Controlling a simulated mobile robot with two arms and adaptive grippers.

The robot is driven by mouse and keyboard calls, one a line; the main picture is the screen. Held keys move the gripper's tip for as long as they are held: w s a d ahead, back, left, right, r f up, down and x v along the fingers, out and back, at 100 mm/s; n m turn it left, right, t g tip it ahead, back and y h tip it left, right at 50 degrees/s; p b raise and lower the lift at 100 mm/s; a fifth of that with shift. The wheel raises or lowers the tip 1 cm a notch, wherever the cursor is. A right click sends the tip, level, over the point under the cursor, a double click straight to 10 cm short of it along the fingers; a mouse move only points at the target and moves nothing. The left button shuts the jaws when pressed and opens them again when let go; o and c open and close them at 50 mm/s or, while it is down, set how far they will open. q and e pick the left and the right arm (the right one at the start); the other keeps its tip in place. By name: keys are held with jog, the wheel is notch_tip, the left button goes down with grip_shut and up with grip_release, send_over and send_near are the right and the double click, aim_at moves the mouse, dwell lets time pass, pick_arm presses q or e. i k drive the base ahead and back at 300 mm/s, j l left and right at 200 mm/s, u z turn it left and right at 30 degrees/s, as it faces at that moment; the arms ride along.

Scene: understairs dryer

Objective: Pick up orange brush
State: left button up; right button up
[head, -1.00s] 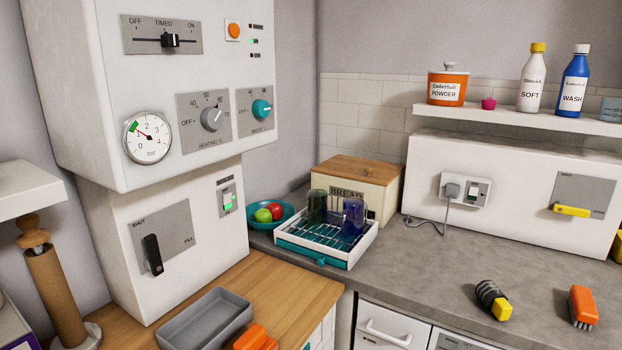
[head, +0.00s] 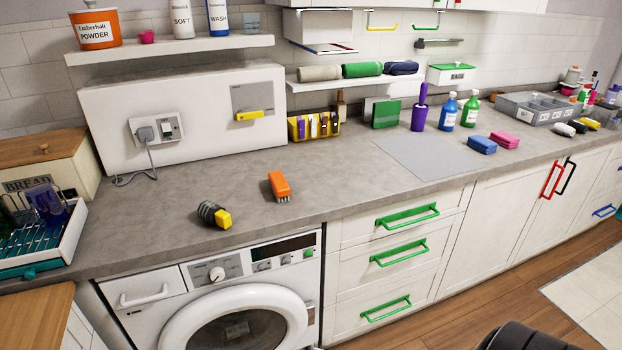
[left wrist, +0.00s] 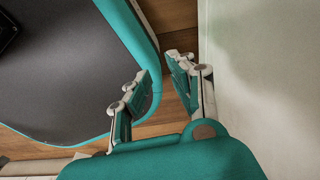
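The orange brush (head: 279,184) lies on the grey counter above the washing machine in the head view. Its pale bristles show at its near end. No gripper is near it in the head view. My left gripper (left wrist: 158,66) shows in the left wrist view, its two teal and grey fingers apart with nothing between them. It is over wooden floor beside a pale panel, and no brush shows there. My right gripper is not in view.
A dark brush with a yellow end (head: 214,214) lies left of the orange brush. A white box (head: 190,110) with a socket stands behind. A yellow caddy (head: 314,126) and grey mat (head: 425,155) are to the right. Counter around the orange brush is clear.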

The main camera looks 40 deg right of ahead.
aim_at(281, 189)
jog(key=z, duration=1.05)
